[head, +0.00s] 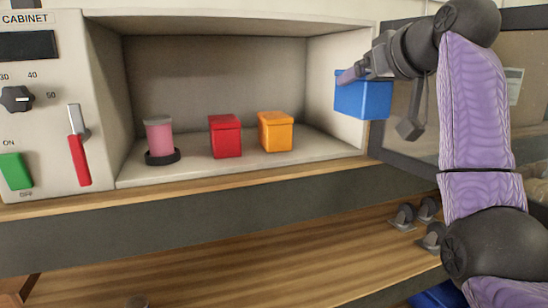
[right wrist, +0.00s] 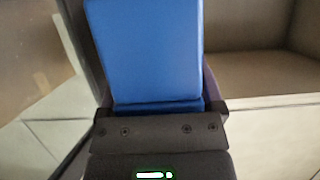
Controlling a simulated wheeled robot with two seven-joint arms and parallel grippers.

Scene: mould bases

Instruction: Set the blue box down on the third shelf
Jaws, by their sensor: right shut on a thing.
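The blue box (head: 362,97) is held up in my right gripper (head: 350,77) at the right side of the cabinet opening, in the head view. In the right wrist view the blue box (right wrist: 145,50) fills the upper middle, directly beyond the dark gripper body. The right gripper is shut on it; the fingertips are partly hidden by the box. A wooden shelf (head: 230,265) runs below the cabinet. I cannot tell from the frames which level counts as the third shelf. My left gripper is not in view.
Inside the cabinet (head: 210,60) stand a pink cylinder (head: 159,135) on a black base, a red box (head: 225,137) and an orange box (head: 276,132). Several grey caster-like parts (head: 431,238) sit on the wooden shelf at right. The shelf's middle is clear.

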